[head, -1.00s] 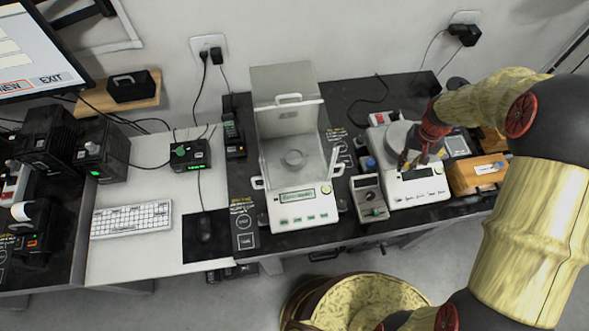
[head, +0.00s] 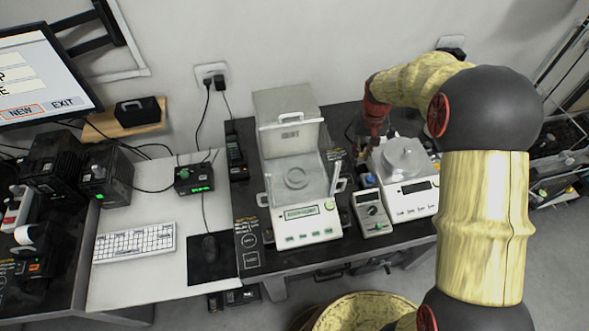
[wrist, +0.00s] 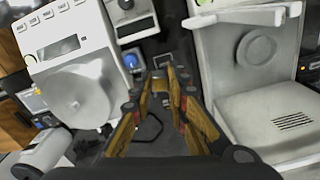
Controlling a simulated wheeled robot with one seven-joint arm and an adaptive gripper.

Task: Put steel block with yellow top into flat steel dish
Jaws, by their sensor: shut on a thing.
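My gripper (head: 374,138) hangs over the gap between the two balances. In the wrist view its yellow-brown fingers (wrist: 162,82) are close together, shut on a small block (wrist: 160,85); the fingers cover most of it, so its steel sides and yellow top are hard to make out. A wide round steel dish (head: 404,157) sits on the right balance, and it also shows in the wrist view (wrist: 78,92), left of the fingers. A smaller round pan (head: 297,178) lies inside the glass-shielded balance. I cannot tell for certain which is the flat steel dish.
The shielded balance (head: 302,222) and the open right balance (head: 408,200) flank my gripper. A small grey meter (head: 372,212) and a blue-topped item (wrist: 131,62) stand between them.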

